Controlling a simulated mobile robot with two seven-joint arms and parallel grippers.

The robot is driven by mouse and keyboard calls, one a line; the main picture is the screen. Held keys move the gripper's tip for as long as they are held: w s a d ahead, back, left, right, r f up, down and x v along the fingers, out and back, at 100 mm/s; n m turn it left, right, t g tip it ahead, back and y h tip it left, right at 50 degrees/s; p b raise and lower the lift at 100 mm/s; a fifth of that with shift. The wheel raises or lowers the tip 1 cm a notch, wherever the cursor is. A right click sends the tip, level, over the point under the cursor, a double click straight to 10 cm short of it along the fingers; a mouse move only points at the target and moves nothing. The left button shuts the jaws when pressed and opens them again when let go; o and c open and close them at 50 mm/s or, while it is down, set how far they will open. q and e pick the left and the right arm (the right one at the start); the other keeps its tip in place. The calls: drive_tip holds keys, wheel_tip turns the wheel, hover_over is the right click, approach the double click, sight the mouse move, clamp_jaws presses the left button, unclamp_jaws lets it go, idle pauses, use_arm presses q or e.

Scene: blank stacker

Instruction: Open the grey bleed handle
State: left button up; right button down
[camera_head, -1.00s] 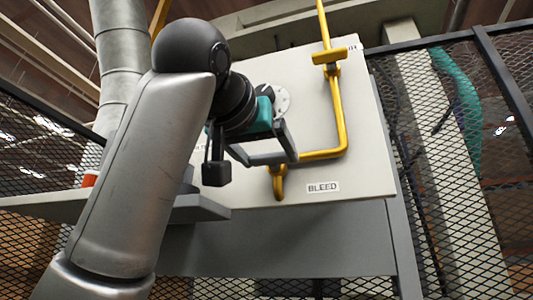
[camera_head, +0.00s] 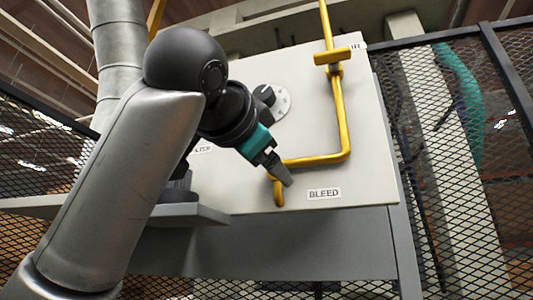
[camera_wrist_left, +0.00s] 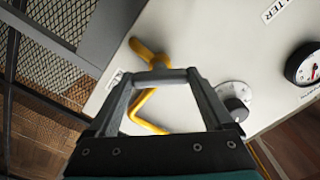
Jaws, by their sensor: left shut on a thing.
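My left gripper (camera_head: 285,179) reaches across the pale panel (camera_head: 305,105), its fingertips at the lower yellow pipe, just left of the BLEED label (camera_head: 324,193). My right gripper is in neither view.
A yellow pipe (camera_head: 343,120) with a yellow crossbar handle (camera_head: 333,57) runs down the panel. A round dial with a black knob (camera_head: 265,96) sits left of it; a gauge (camera_wrist_left: 305,65) shows in the left wrist view. Mesh fencing (camera_head: 480,200) stands at the right.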

use_arm(q)
drive_tip(key=m+p, duration=0.4)
drive_tip(key=m, duration=0.4)
drive_tip(key=shift+m, duration=0.3)
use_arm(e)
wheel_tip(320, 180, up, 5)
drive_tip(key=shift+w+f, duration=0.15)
use_arm(q)
drive_tip(key=shift+p, duration=0.3)
drive_tip(key=o, duration=1.1)
drive_tip(key=shift+o, duration=0.2)
drive_tip(key=shift+s, duration=0.1)
drive_tip(key=b+v, duration=0.4)
drive_tip(key=v, duration=1.1)
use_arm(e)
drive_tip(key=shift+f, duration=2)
